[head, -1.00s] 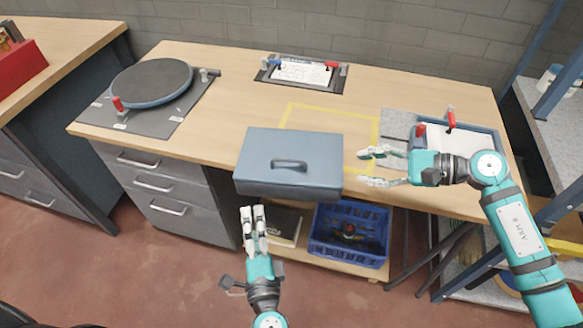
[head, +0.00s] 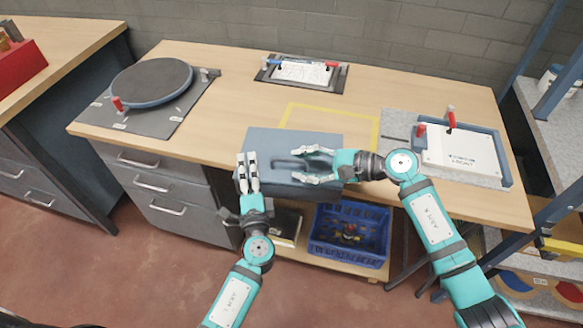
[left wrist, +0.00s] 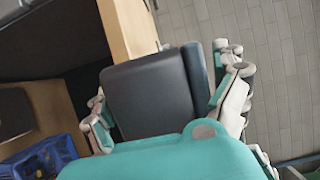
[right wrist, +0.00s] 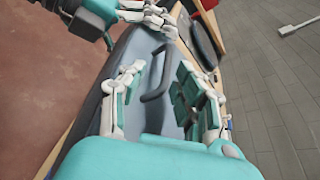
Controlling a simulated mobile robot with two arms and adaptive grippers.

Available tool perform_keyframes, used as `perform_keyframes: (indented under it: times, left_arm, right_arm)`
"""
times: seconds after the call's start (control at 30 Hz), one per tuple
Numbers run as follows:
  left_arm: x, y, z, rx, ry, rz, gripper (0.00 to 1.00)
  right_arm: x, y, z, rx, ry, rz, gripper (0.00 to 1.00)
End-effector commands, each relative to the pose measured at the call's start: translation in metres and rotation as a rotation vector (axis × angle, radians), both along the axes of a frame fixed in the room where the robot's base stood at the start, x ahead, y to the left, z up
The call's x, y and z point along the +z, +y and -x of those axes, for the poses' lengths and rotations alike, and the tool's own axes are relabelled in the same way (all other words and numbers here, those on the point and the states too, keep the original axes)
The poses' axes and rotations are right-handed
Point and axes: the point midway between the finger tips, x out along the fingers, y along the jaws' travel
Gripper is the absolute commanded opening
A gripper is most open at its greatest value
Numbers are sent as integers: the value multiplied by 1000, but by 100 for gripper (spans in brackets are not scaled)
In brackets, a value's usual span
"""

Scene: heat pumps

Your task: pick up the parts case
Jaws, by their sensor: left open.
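The parts case (head: 262,142) is a flat blue-grey box with a bar handle (head: 284,163) on its lid. It lies at the table's front edge. My right gripper (head: 297,164) is open over the lid, its fingers on either side of the line to the handle. The right wrist view shows the handle (right wrist: 155,82) ahead between the apart fingers. My left gripper (head: 247,163) is open at the case's front left edge. In the left wrist view the case's dark side (left wrist: 150,95) shows between the fingers. Contact cannot be told.
A yellow taped outline (head: 375,130) lies behind the case on the wooden table (head: 210,120). A blue crate (head: 350,232) sits on the shelf below.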

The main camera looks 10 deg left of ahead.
Motion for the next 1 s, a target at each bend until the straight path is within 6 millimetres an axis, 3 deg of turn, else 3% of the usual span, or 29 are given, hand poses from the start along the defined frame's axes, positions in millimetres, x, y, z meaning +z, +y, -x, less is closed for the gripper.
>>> perform_keyframes:
  times: [0.23, 0.47, 0.83, 1.0]
  left_arm:
    - [0, 0, 0, 0, 0, 0, 96]
    - [0, 0, 0, 1, 0, 0, 66]
    - [1, 1, -1, 4, -2, -2, 18]
    - [3, 2, -1, 5, -5, -3, 14]
  right_arm:
    - [0, 0, 0, 0, 0, 0, 31]
    - [0, 0, 0, 1, 0, 1, 1]
    - [-2, 1, 3, 7, 5, 3, 0]
    - [-1, 1, 3, 9, 4, 1, 0]
